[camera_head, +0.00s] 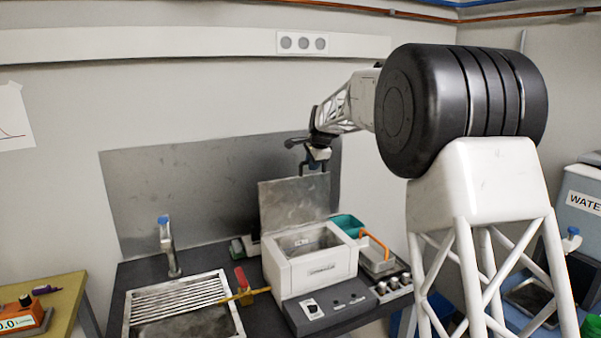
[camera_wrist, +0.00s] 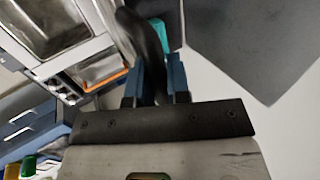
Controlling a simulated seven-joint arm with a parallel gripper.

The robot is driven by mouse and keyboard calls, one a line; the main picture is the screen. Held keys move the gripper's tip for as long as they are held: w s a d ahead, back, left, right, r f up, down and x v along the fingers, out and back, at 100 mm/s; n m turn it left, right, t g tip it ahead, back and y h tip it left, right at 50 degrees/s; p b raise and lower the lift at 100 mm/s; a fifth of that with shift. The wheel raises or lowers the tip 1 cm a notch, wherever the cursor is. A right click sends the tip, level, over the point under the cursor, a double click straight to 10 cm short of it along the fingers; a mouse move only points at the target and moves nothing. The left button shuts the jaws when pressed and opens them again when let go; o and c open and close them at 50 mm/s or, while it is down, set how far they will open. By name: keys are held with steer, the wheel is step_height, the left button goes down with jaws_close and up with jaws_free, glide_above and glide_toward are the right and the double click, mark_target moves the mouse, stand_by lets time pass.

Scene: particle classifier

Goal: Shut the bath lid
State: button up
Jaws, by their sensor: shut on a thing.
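The bath (camera_head: 310,272) is a white box on the dark bench, with its top open. Its metal lid (camera_head: 292,203) stands raised, nearly upright, at the back of the box. My gripper (camera_head: 316,160) is at the top edge of the lid. In the wrist view its blue fingers (camera_wrist: 156,88) are shut on the dark curved lid handle (camera_wrist: 150,35), which passes between them. The bath's opening (camera_wrist: 45,22) shows at the upper left of the wrist view. The lid's plate is hard to make out there.
A sink (camera_head: 180,310) with a tap (camera_head: 168,245) is left of the bath. A tray with an orange handle (camera_head: 375,243) and a teal container (camera_head: 347,223) are right of it. A metal splash panel (camera_head: 180,190) stands behind.

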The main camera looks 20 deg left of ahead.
steer(key=shift+s+d+f, duration=0.15)
steer(key=shift+s+d, duration=1.15)
steer(key=shift+s+d+f, duration=0.25)
steer(key=shift+s+d, duration=0.85)
steer(key=shift+s, duration=0.05)
steer(key=shift+s+d+f, duration=0.25)
steer(key=shift+s+d, duration=0.3)
steer(key=shift+d, duration=0.05)
steer(key=shift+s+d+f, duration=0.25)
steer(key=shift+s+d, duration=0.3)
steer(key=shift+s, duration=0.1)
